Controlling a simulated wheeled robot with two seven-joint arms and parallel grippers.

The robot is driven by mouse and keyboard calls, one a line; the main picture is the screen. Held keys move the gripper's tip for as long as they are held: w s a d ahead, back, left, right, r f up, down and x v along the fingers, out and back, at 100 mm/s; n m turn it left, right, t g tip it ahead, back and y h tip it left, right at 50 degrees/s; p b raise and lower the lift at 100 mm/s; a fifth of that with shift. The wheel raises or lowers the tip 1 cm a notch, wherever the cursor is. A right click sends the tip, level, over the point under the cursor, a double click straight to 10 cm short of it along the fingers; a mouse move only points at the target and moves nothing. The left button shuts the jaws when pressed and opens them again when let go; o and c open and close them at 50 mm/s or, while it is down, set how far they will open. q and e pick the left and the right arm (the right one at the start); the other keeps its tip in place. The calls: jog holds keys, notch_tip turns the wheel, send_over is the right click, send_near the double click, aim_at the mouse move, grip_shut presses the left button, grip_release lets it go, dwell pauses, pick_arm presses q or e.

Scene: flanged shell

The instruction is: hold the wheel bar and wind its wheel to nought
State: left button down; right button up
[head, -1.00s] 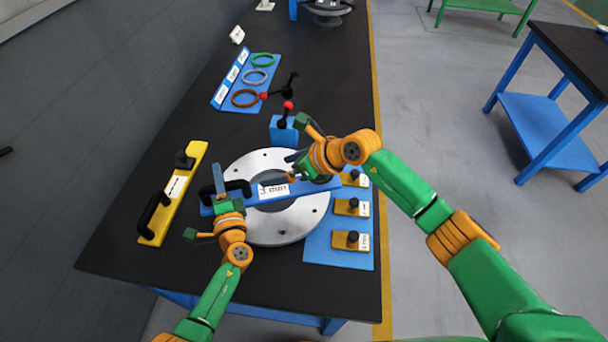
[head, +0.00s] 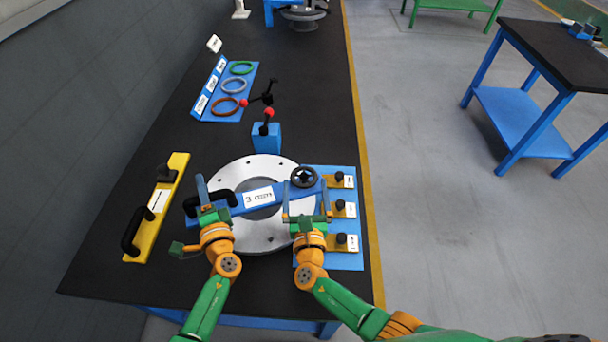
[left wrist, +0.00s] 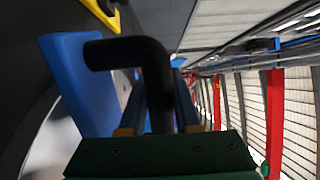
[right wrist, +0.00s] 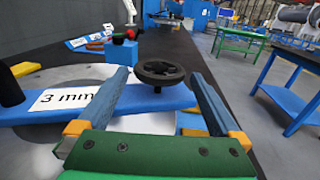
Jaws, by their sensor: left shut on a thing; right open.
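The blue wheel bar (head: 228,200) with a "3 mm" label lies across the round grey flanged shell (head: 263,238). Its black handle (left wrist: 155,75) is at the left end, and my left gripper (head: 207,195) is shut on it. The black handwheel (head: 304,177) is at the bar's right end. It also shows in the right wrist view (right wrist: 160,73), ahead of and between the fingertips. My right gripper (head: 307,203) is open and empty, on the near side of the wheel and apart from it.
A yellow bar (head: 160,205) with black grips lies left of the shell. A blue plate (head: 345,262) with yellow black-knobbed pieces lies on the right. A blue block (head: 266,138) with a red-knobbed lever stands behind, and coloured rings (head: 234,86) lie farther back.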

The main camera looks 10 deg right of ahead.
aim_at(304, 173)
jog(key=shift+w+d, duration=0.15)
jog(key=shift+w, duration=1.95)
jog(key=c, duration=1.1)
jog(key=shift+w+d+y, duration=0.1)
jog(key=shift+y, duration=0.4)
jog(key=shift+n+y, duration=0.3)
jog(key=shift+n, duration=0.2)
jog(key=n+y, duration=0.3)
jog(key=y, duration=0.1)
jog(key=shift+r+y, duration=0.1)
jog(key=shift+y, duration=0.3)
jog(key=shift+a+f+n+g+y, duration=0.15)
jog(key=shift+n+g+y, duration=0.65)
jog(key=shift+y, duration=0.45)
jog(key=shift+a+f+n+g+y, duration=0.1)
jog(key=shift+n+g+y, duration=0.7)
jog(key=shift+y, duration=0.45)
jog(key=shift+n+y, duration=0.3)
